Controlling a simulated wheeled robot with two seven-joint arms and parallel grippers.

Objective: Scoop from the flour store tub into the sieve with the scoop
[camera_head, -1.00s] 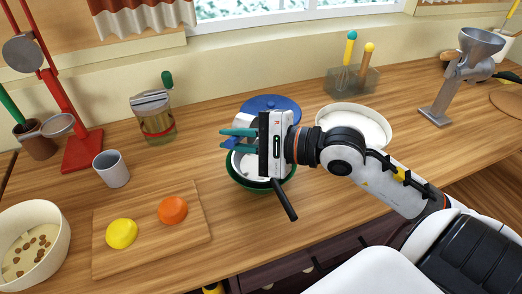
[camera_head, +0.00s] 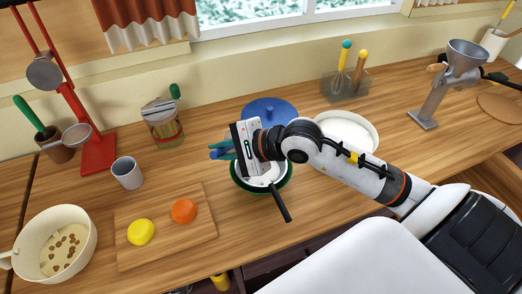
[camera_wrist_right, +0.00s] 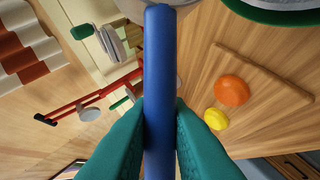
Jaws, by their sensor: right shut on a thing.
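My right gripper (camera_head: 222,150) is over the left part of a green-rimmed bowl (camera_head: 240,187), pointing left. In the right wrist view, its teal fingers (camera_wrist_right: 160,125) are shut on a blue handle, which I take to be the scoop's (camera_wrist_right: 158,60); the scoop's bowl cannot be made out. The sieve (camera_head: 280,202) seems to rest in the green bowl, its dark handle sticking out to the front right; white shows inside. A white round tub (camera_head: 374,134) with white contents, likely the flour store tub, stands right, partly behind my arm. My left gripper is out of view.
A blue lid-like disc (camera_head: 270,108) lies behind the bowl. A cutting board (camera_head: 165,250) with yellow (camera_head: 141,232) and orange (camera_head: 184,210) pieces is at front left. A grey cup (camera_head: 127,173) and glass jar (camera_head: 163,125) stand left. A metal grinder (camera_head: 440,90) stands right.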

